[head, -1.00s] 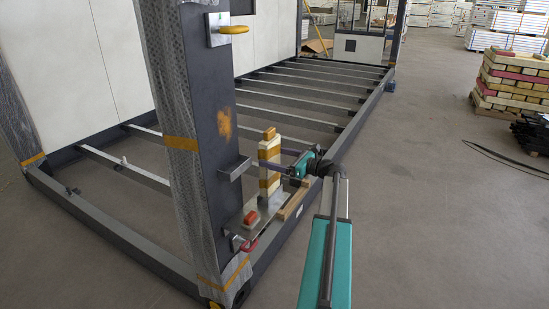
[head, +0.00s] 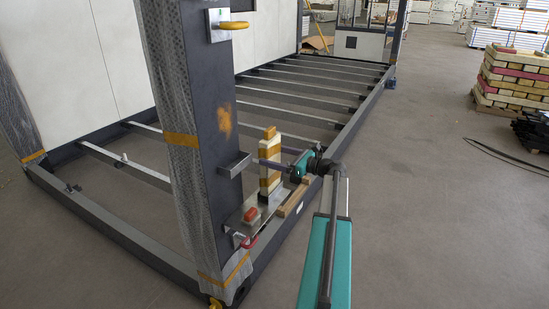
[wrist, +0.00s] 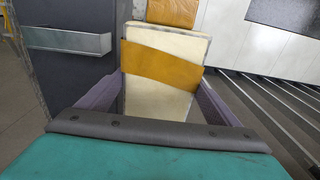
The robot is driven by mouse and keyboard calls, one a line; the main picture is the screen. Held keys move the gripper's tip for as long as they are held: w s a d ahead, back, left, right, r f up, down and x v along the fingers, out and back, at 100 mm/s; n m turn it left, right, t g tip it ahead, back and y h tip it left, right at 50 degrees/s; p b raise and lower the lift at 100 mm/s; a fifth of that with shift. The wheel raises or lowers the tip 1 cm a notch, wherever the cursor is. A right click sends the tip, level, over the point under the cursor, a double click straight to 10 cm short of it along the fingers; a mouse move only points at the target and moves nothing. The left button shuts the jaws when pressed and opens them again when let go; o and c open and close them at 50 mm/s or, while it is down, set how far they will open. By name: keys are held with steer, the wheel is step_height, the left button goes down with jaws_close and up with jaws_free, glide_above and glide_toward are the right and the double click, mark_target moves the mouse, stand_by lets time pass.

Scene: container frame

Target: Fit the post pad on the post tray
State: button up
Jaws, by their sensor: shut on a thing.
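The post pad, a tall cream block with orange bands (head: 265,176), stands upright near the corner post, above a metal plate. My gripper (head: 271,163) is at its upper half, its purple fingers shut on its two sides. In the wrist view the pad (wrist: 158,95) fills the space between the fingers, with an orange block above it. The post tray looks like the small grey bracket (head: 234,165) on the dark post, left of the pad; it also shows in the wrist view (wrist: 65,41). The pad is apart from it. The pad's lower contact is unclear.
The dark post (head: 212,120) stands close left of the pad. The metal plate (head: 235,224) below carries a red-orange block (head: 251,214); a red hook (head: 249,242) is at its front. A wooden strip (head: 293,197) lies to the right. Open floor lies right of the frame.

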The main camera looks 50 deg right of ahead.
steer(key=shift+f, duration=1.25)
steer(key=o, duration=1)
steer(key=shift+s, duration=0.1)
steer(key=v, duration=1.3)
steer(key=shift+s+d+f, duration=0.1)
steer(key=shift+s, duration=0.2)
